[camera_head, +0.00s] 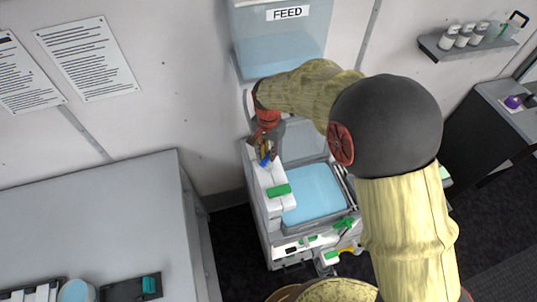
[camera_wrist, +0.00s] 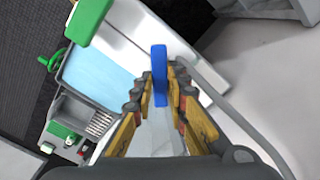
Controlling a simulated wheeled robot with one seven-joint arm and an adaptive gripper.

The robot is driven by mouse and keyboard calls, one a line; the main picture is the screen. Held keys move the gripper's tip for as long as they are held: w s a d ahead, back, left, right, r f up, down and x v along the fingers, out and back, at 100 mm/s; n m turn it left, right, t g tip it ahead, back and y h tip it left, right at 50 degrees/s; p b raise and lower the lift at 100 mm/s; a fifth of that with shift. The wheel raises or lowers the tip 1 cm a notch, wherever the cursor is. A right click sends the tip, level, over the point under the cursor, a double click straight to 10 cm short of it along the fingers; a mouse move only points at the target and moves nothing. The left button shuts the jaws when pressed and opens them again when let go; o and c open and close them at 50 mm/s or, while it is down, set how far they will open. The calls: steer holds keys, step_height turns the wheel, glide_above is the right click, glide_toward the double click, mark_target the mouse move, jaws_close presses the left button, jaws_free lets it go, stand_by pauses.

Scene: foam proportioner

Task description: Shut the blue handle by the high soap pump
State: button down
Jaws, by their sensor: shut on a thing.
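The blue handle (camera_wrist: 159,70) stands between the fingers of my gripper (camera_wrist: 160,92) in the wrist view. The fingers are closed in on it from both sides, and its upper end sticks out past the fingertips. In the head view my gripper (camera_head: 267,148) is over the left rear of the white machine, with a bit of the blue handle (camera_head: 265,158) showing below it. The handle's base and the pump body are mostly hidden by the fingers and wrist.
The machine has a blue basin (camera_head: 312,207), a green block (camera_head: 278,190) and green valves (camera_head: 343,224) at the front. A FEED tank (camera_head: 280,45) hangs on the wall behind. A grey counter (camera_head: 100,215) stands to the left. A grey hose (camera_wrist: 240,115) runs beside my gripper.

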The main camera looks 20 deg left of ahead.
mark_target(268, 155)
steer(key=m+b, duration=0.1)
steer(key=m, duration=0.3)
steer(key=shift+m, duration=0.3)
steer(key=shift+m+b, duration=0.45)
steer(key=shift+m, duration=1.35)
steer(key=c, duration=1.8)
jaws_free()
steer(key=shift+o, duration=0.2)
step_height(268, 155, up, 12)
